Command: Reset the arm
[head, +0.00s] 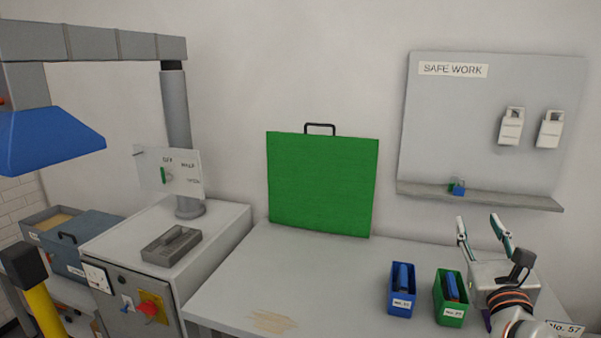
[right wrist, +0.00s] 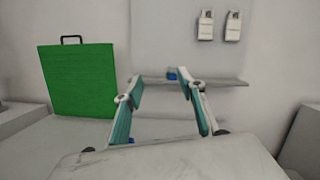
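My right gripper (head: 484,235) is at the right of the head view, above the table and just right of the green bin. Its two fingers are spread apart with nothing between them. In the right wrist view the fingers of the right gripper (right wrist: 160,92) stand open, with the wall shelf seen behind them. My left gripper is not seen in either view.
The table (head: 235,285) bears a blue bin (head: 400,305) and a green bin (head: 449,314), both holding batteries or similar blocks. A green panel (head: 322,185) leans on the wall. A control cabinet (head: 215,228) stands left.

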